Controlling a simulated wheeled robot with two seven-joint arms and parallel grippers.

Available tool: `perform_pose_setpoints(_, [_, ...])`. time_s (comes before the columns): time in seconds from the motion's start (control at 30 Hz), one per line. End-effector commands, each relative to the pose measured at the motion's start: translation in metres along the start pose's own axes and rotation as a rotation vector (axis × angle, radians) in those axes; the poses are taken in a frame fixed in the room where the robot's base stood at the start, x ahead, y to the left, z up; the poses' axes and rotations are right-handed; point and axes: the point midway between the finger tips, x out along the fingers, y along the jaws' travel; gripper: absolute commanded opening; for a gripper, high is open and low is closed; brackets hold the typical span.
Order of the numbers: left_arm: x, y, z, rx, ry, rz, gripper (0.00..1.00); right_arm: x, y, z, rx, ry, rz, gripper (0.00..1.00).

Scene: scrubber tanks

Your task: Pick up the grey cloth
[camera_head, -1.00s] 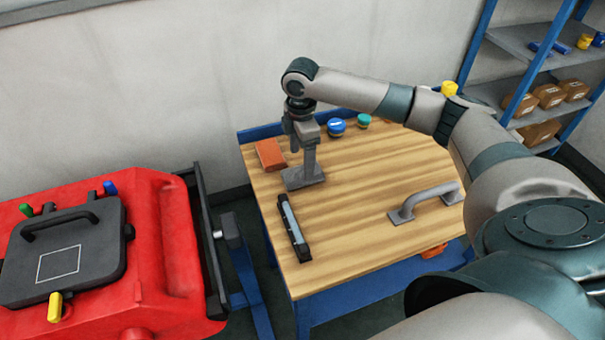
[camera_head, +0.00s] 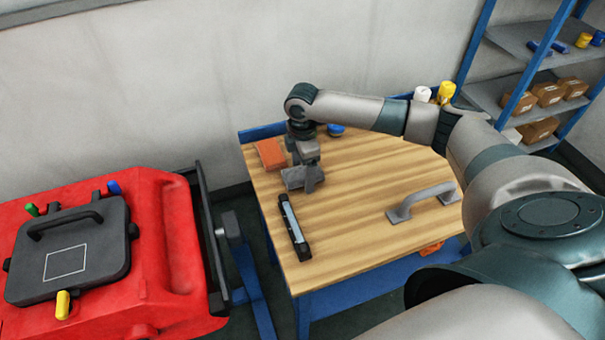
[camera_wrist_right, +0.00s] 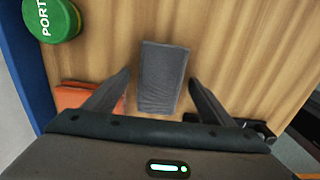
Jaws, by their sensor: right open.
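The grey cloth (camera_head: 292,178) lies flat on the wooden workbench top (camera_head: 350,235), near its left side. In the right wrist view the cloth (camera_wrist_right: 163,75) is a dark grey rectangle between my two fingers. My right gripper (camera_head: 308,186) is low over the cloth and partly covers it in the head view. In the wrist view the right gripper (camera_wrist_right: 159,78) is open, with one finger on each side of the cloth and wood showing between. I cannot tell whether the fingertips touch the bench. My left gripper is not in view.
A black squeegee-like bar (camera_head: 293,228) lies in front. A grey handle (camera_head: 423,200) is on the right. A green-lidded jar (camera_wrist_right: 52,18) shows in the wrist view. The red machine (camera_head: 170,240) stands left.

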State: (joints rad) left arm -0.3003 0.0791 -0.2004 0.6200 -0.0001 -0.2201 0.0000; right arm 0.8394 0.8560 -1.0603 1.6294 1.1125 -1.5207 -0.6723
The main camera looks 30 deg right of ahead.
Motion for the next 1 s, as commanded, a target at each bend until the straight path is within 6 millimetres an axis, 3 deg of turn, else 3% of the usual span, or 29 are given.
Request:
perform_pose_setpoints(0.3, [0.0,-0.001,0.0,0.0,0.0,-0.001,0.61,-0.001,0.0,0.0,0.0,0.0,0.001,0.74])
perform_pose_setpoints(0.47, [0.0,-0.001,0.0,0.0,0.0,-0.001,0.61,-0.001,0.0,0.0,0.0,0.0,0.0,0.36])
perform_pose_setpoints(0.5, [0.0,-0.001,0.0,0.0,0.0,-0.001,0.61,-0.001,0.0,0.0,0.0,0.0,0.0,0.33])
perform_pose_setpoints(1.0, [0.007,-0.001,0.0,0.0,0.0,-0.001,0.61,-0.012,0.001,0.0,0.0,0.001,0.003,0.32])
